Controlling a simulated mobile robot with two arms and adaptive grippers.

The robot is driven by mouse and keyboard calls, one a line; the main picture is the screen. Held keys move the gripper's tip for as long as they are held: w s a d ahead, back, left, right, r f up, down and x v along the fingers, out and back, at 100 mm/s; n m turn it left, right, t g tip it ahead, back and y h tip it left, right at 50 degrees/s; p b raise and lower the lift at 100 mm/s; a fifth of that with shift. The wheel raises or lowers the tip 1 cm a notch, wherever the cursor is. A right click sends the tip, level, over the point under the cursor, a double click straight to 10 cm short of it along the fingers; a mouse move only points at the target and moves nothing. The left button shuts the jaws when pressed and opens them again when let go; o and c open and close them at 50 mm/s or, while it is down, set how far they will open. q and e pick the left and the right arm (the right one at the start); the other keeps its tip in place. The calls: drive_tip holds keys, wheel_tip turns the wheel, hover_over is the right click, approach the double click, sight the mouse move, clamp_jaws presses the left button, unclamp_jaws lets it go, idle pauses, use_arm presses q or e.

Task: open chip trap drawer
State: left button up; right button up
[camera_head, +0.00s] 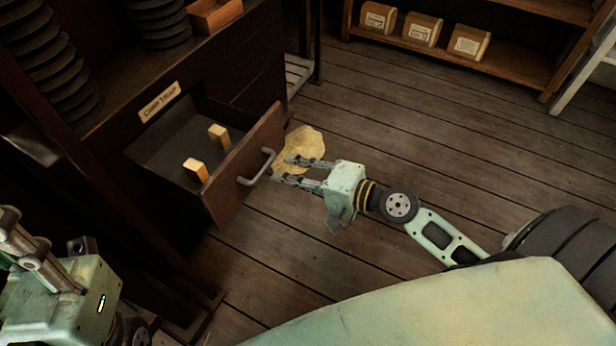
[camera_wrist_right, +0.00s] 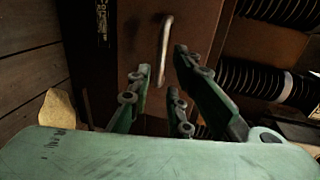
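The chip trap drawer (camera_head: 236,165) stands pulled out from the dark cabinet, under a label reading "CHIP TRAP" (camera_head: 159,102). Two small wooden blocks (camera_head: 195,169) (camera_head: 219,136) are inside it. Its metal handle (camera_head: 258,167) is on the front panel and also shows in the right wrist view (camera_wrist_right: 165,50). My right gripper (camera_head: 296,171) is open, with its fingers pointing at the handle and a small gap between them and it. In the right wrist view the fingers (camera_wrist_right: 160,75) are apart and empty. My left gripper (camera_head: 22,245) is at the lower left, partly cut off.
A yellowish sack or cloth (camera_head: 303,147) lies on the floor beside the drawer front. A low shelf (camera_head: 480,62) with several labelled boxes (camera_head: 421,30) stands at the back. Stacks of dark discs (camera_head: 45,55) are at the upper left. The wooden floor at right is clear.

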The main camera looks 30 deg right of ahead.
drive_tip(key=shift+v, duration=2.3)
drive_tip(key=shift+s, duration=0.1)
